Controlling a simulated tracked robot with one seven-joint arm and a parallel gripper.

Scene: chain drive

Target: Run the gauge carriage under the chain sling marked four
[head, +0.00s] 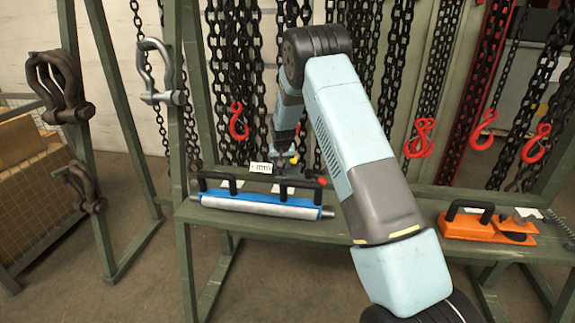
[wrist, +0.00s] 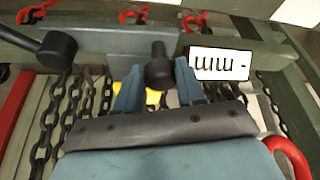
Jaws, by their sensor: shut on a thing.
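My gripper (head: 284,154) is at the rack's front rail in the head view. In the wrist view my gripper (wrist: 157,88) has its blue fingers on either side of a black knob (wrist: 158,66) and is shut on it. The knob stands in front of a grey plate (wrist: 115,45), which seems to be the gauge carriage. A white label (wrist: 220,63) with comb-like black marks is right beside the knob; it also shows in the head view (head: 261,168). Black chain slings (head: 236,50) with red hooks (head: 238,122) hang behind. I cannot read which sling is marked four.
A blue and silver roller tool (head: 262,206) with black handles lies on the green bench, left of my arm. An orange tool (head: 488,226) lies at the right. Shackles (head: 160,72) hang on the left posts. A dark round-ended lever (wrist: 55,48) is left of my fingers.

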